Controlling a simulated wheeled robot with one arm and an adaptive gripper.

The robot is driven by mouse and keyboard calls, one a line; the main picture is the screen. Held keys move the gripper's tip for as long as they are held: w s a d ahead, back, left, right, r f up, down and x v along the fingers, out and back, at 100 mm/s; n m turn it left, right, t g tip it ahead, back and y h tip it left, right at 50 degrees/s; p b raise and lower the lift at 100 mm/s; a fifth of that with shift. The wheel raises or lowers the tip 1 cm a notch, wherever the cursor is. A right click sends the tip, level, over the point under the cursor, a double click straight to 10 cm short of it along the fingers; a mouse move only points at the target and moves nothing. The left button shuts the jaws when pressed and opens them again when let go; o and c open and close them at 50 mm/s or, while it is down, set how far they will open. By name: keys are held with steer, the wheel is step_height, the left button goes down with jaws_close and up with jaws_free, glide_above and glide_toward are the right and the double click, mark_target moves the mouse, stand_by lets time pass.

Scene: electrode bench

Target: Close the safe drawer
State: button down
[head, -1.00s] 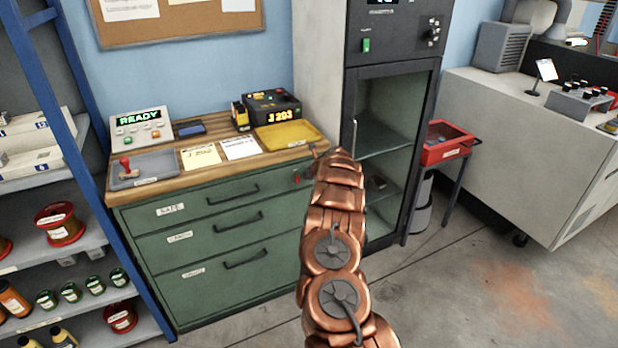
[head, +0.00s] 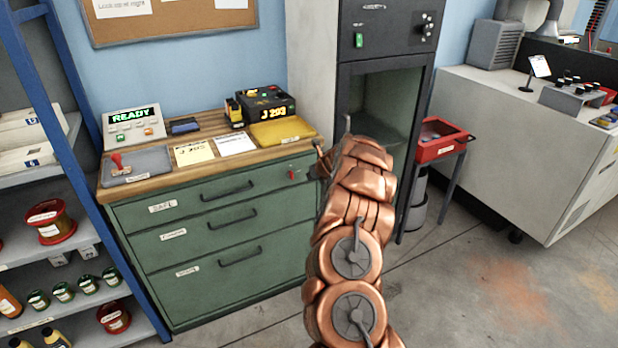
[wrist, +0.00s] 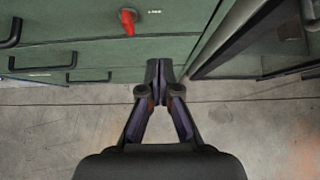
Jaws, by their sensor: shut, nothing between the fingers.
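The safe drawer (head: 178,208) is the top drawer of the green cabinet, with a SAFE label and a dark bar handle (head: 227,190). Its front looks about flush with the drawers below; a small gap cannot be ruled out. A red key or lock piece (head: 292,174) sits at its right end and also shows in the wrist view (wrist: 127,22). My gripper (wrist: 160,72) is shut and empty, pointing at the green front, right of the red piece; I cannot tell whether it touches. In the head view my copper arm mostly hides the gripper.
A tall dark glass-doored cabinet (head: 385,65) stands just right of the drawers. A red tray stand (head: 440,140) is beyond it. The blue-framed shelf (head: 75,170) is at left. The worktop holds a yellow tray (head: 283,131) and a grey tray (head: 136,167). Floor in front is clear.

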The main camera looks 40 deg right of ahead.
steer(key=shift+v, duration=2.45)
